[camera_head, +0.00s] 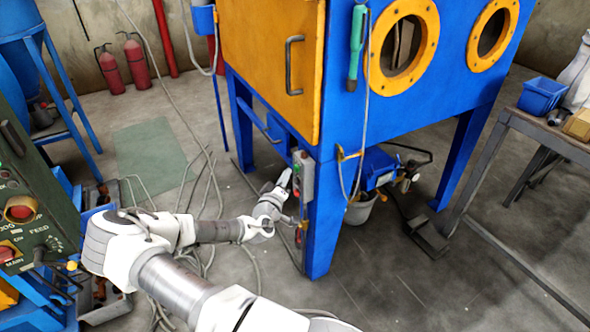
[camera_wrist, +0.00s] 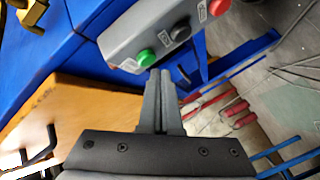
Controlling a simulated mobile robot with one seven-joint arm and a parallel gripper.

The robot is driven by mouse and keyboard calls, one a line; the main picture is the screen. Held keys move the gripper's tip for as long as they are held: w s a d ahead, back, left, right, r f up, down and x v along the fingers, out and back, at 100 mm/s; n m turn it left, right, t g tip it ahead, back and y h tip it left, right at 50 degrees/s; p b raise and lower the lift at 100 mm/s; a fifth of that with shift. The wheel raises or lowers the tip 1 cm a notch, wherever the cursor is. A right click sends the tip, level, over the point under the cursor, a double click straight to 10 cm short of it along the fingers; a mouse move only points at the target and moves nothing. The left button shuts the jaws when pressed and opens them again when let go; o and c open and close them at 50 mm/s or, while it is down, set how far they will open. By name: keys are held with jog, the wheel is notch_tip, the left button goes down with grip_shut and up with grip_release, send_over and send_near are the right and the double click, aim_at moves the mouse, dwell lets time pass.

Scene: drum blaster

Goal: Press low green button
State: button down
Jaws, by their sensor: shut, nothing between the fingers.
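The green button (camera_wrist: 146,57) sits at one end of a grey control box (camera_wrist: 160,28) in the wrist view. A black button (camera_wrist: 180,32) and a red button (camera_wrist: 218,7) lie in line beyond it. My gripper (camera_wrist: 160,73) is shut and empty, with its fingertips just below and right of the green button in the picture. I cannot tell whether they touch it. In the head view my gripper (camera_head: 286,178) is just left of the control box (camera_head: 304,176), which is fixed to the blue cabinet's front corner leg.
The blue cabinet (camera_head: 345,135) has an orange door (camera_head: 268,65) above my gripper. A hanging hose and green-handled tool (camera_head: 356,48) are on its front. Cables (camera_head: 195,165) lie on the floor to the left. A workbench (camera_head: 545,130) stands at the right.

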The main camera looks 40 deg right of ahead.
jog(key=shift+d, duration=0.3)
jog(key=shift+s+d, duration=0.15)
jog(key=shift+d, duration=0.3)
dwell(0.6)
dwell(0.3)
jog(key=shift+a+b, duration=0.45)
jog(key=shift+a, duration=0.4)
jog(key=shift+w, duration=0.2)
jog(key=shift+w+a+b, duration=0.2)
jog(key=shift+a+b, duration=0.1)
jog(key=shift+a, duration=0.5)
jog(key=shift+w+a+b, duration=0.15)
jog(key=shift+a+b, duration=0.1)
jog(key=shift+a, duration=0.6)
jog(key=shift+w+a+b, duration=0.2)
jog(key=shift+a+b, duration=0.1)
jog(key=shift+a, duration=0.5)
